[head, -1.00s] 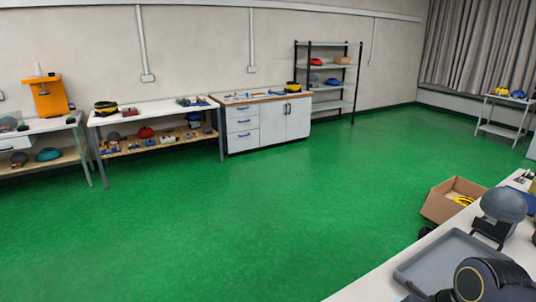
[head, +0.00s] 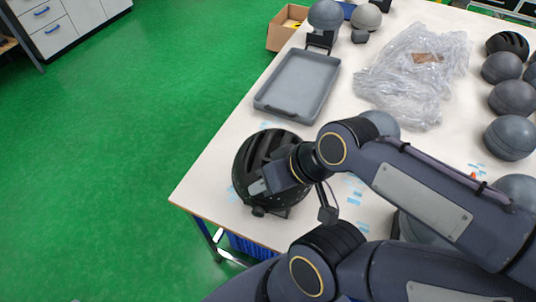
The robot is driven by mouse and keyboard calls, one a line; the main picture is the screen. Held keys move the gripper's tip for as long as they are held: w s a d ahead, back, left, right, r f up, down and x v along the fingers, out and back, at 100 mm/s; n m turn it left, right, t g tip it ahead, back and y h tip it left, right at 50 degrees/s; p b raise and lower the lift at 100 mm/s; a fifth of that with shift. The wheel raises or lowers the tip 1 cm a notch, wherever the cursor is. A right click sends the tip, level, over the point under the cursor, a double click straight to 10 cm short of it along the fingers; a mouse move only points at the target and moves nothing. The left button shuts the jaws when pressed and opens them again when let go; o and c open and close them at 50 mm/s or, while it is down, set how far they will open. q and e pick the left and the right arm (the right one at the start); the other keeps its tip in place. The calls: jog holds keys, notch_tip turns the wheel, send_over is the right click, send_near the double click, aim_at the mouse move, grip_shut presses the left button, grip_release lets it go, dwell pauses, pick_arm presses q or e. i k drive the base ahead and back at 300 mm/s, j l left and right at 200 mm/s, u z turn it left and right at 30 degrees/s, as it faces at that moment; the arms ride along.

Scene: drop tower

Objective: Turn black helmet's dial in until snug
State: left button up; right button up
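The black helmet (head: 258,150) sits near the white table's left front corner in the head view, with long vents along its shell. My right gripper (head: 259,187) is at the helmet's near side, overlapping its shell in the picture. A pale finger shows against the helmet, but I cannot tell whether the fingers are open or shut, or touching it. The dial cannot be made out clearly; a small dark part (head: 258,211) shows at the helmet's lower edge. A strap with a buckle (head: 327,213) hangs beside the helmet. My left gripper is not in view.
A grey tray (head: 298,108) lies behind the helmet on the white table (head: 218,160). Clear plastic wrap (head: 415,75) and several grey domes (head: 510,137) fill the right side. Green floor is free at left.

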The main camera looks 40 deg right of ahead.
aim_at(259, 212)
jog(key=z, duration=1.4)
